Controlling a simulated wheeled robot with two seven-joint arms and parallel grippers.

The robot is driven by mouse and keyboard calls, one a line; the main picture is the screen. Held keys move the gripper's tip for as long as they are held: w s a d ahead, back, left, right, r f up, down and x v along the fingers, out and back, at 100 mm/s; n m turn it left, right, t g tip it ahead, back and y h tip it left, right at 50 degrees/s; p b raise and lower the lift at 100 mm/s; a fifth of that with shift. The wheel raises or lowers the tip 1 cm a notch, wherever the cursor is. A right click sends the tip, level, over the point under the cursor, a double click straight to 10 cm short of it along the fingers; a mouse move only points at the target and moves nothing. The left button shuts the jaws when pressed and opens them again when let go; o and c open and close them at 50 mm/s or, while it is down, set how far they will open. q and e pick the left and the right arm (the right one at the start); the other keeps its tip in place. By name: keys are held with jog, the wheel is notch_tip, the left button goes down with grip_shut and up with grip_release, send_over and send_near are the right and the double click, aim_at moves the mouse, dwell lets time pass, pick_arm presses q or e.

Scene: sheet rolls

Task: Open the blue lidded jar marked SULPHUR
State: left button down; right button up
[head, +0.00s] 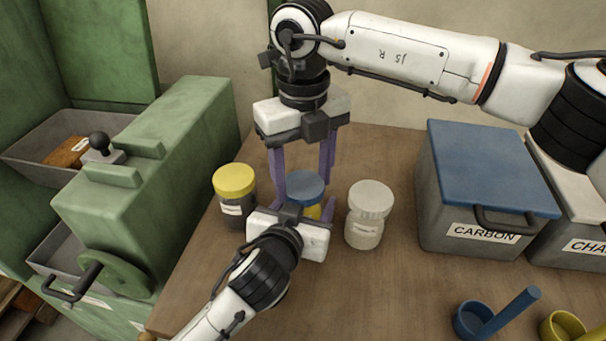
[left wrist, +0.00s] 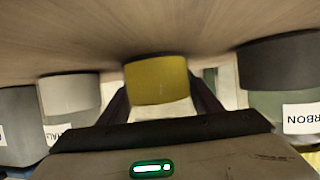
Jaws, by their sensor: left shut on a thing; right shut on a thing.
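The blue-lidded jar stands on the table between my two grippers, its blue lid (head: 305,184) upright above a yellow body (head: 314,212). My right gripper (head: 303,180) reaches down from above, its purple fingers shut on the lid from both sides. My left gripper (head: 307,208) comes in low from the front and is shut on the body. In the left wrist view the yellow body (left wrist: 158,78) shows between the fingers, with a pale label whose words I cannot read. The lid is hidden there. I cannot tell whether the lid still touches the body.
A yellow-lidded dark jar (head: 234,190) stands close on the left, and a white-lidded jar (head: 367,213) close on the right. A blue-lidded CARBON bin (head: 478,180) stands further right. A green machine (head: 150,180) is at the left. Blue (head: 473,320) and yellow scoops (head: 563,327) lie front right.

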jog(key=o, duration=1.2)
jog(key=shift+c, duration=0.2)
jog(key=shift+r, duration=0.15)
notch_tip(320, 180, up, 4)
jog(key=shift+r, duration=0.2)
jog(key=shift+c, duration=0.4)
notch_tip(320, 180, up, 3)
jog(key=m, duration=0.3)
jog(key=shift+f, duration=3.9)
